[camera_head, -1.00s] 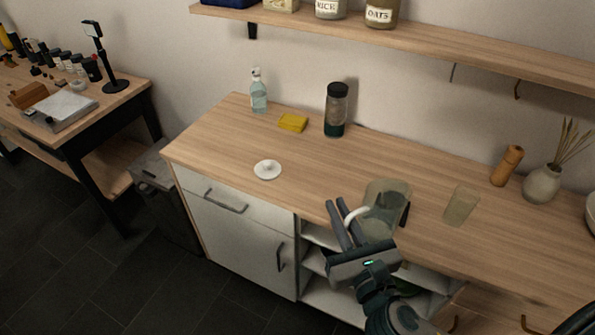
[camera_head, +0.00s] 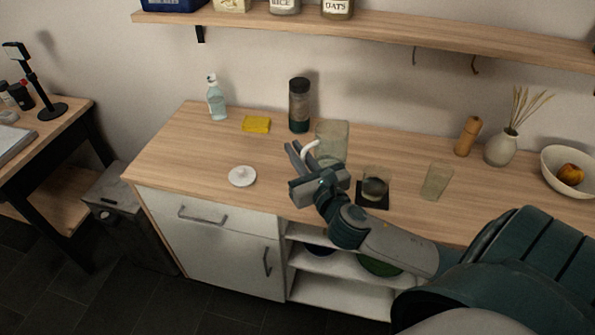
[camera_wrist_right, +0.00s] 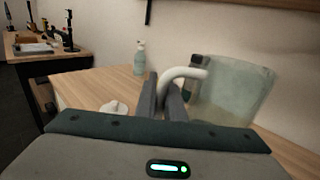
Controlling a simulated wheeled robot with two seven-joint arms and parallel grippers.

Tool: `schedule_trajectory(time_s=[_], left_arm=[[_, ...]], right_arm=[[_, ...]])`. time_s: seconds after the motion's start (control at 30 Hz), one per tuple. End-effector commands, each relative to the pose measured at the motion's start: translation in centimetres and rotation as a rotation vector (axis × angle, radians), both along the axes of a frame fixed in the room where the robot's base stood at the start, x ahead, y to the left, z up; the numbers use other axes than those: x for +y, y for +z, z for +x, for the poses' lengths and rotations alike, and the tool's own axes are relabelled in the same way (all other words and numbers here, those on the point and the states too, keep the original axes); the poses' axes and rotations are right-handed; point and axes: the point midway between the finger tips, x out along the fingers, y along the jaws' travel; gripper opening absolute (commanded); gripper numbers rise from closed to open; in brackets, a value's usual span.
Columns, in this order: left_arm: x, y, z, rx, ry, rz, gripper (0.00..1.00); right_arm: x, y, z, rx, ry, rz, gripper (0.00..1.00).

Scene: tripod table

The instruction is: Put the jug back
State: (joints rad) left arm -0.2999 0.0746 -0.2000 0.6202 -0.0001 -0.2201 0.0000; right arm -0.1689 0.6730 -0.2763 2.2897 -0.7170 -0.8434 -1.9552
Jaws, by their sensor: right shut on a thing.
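The jug (camera_head: 335,137) is clear glass with a white curved handle (camera_head: 310,150). My right gripper (camera_head: 297,157) is shut on that handle, at the jug's left side. In the wrist view the jug (camera_wrist_right: 238,95) leans slightly, with the handle (camera_wrist_right: 185,74) between the fingers. The jug's lower part is partly hidden by my gripper, so I cannot tell if it touches the counter. A white lid-like disc with a knob (camera_head: 242,176) lies on the counter to the left. My left gripper is not in view.
A glass with dark contents (camera_head: 375,187) stands on a black coaster (camera_head: 372,204). An empty glass (camera_head: 437,181) is further right. Behind are a dark-based jar (camera_head: 299,106), yellow sponge (camera_head: 256,124) and soap bottle (camera_head: 216,98). The wooden counter (camera_head: 195,150) is clear at front left.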

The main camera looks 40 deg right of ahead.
Motion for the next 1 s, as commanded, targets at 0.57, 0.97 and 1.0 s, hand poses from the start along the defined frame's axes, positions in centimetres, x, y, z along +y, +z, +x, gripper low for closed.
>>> schedule_trajectory(time_s=[0.57,0.97,1.0], left_arm=[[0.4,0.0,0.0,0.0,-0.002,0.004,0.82],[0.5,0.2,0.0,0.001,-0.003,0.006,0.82],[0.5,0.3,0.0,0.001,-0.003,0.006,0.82]], right_arm=[[-8.7,3.0,3.5,-0.015,-0.1,0.013,0.0],[-8.2,2.6,3.9,-0.013,-0.1,0.016,0.0],[-8.0,2.4,4.1,-0.013,-0.101,0.016,0.0]])
